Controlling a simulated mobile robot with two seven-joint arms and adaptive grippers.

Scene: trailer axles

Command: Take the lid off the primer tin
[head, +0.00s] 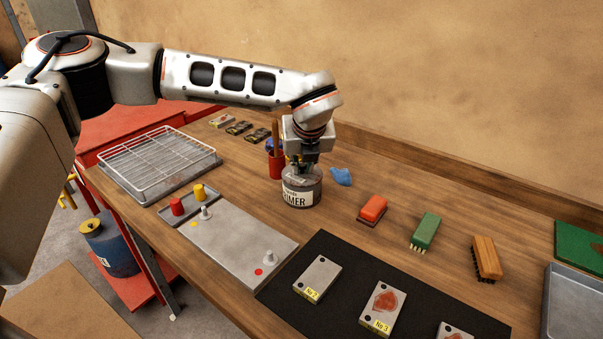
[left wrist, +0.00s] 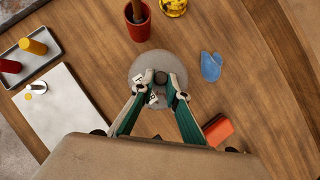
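The primer tin (head: 301,195) is a grey round tin with a white label reading PRIMER. It stands upright on the wooden bench. In the left wrist view its round grey lid (left wrist: 140,68) is seen from above, with a small dark knob (left wrist: 161,77) near the middle. My left gripper (head: 303,170) points down right over the tin. Its fingertips (left wrist: 162,82) are a little apart, one on each side of the knob. I cannot tell whether they touch it. The lid appears to be on the tin. My right gripper is not in view.
Red (head: 373,208), green (head: 425,230) and orange (head: 486,257) brushes lie further right. A grey plate (head: 230,238) and black mat (head: 283,284) are in front.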

